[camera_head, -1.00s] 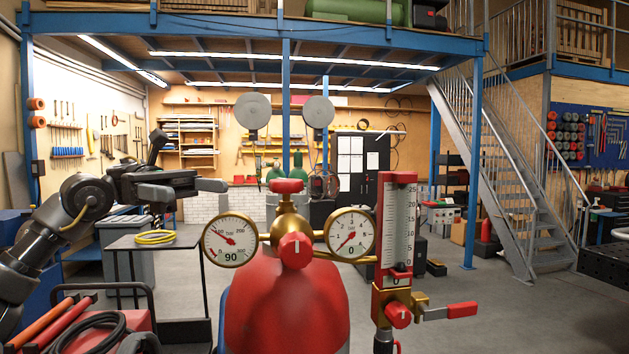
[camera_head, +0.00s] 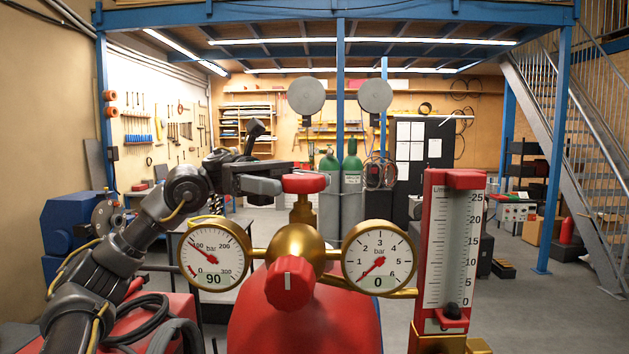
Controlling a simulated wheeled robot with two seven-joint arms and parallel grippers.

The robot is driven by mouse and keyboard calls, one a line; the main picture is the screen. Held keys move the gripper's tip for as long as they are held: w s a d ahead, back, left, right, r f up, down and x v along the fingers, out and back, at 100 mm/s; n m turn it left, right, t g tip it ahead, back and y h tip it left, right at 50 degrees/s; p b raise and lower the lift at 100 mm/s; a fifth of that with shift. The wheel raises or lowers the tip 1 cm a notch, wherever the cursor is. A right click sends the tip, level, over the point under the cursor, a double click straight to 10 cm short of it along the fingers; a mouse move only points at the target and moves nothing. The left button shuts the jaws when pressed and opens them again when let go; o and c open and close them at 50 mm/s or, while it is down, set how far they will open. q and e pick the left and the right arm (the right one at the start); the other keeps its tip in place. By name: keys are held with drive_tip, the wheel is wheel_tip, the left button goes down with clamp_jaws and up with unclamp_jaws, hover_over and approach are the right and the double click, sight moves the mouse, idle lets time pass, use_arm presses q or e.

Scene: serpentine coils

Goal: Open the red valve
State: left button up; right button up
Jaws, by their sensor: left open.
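A red cylinder (camera_head: 305,318) stands in front of me with a brass regulator (camera_head: 297,243) on top. A red handwheel (camera_head: 306,184) sits on the brass stem above it, and a round red knob (camera_head: 290,284) is on the regulator's front. The left gauge (camera_head: 214,254) shows 90 on its label; the right gauge (camera_head: 379,257) shows 0. The black float (camera_head: 452,311) in the red-framed flowmeter (camera_head: 449,240) rests at the bottom. My left gripper (camera_head: 296,178) is open at the handwheel's left edge, its near finger beside the wheel; whether it touches is unclear. My right gripper is out of view.
Green gas cylinders (camera_head: 351,166) stand farther back behind the handwheel. A red box with black hoses (camera_head: 150,318) is at the lower left under my left arm. A metal staircase (camera_head: 580,150) rises at right.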

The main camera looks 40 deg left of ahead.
sight(319, 187)
use_arm(q)
drive_tip(key=d, duration=0.1)
drive_tip(key=d+p, duration=0.1)
drive_tip(key=s+d, duration=0.1)
drive_tip(key=shift+d+r, duration=0.25)
drive_tip(key=shift+d, duration=0.05)
drive_tip(key=shift+s+d, duration=0.25)
drive_tip(key=shift+w+d+f, duration=0.15)
drive_tip(key=shift+w+d, duration=0.05)
drive_tip(key=shift+w, duration=0.1)
drive_tip(key=shift+s, duration=0.15)
drive_tip(key=c, duration=1)
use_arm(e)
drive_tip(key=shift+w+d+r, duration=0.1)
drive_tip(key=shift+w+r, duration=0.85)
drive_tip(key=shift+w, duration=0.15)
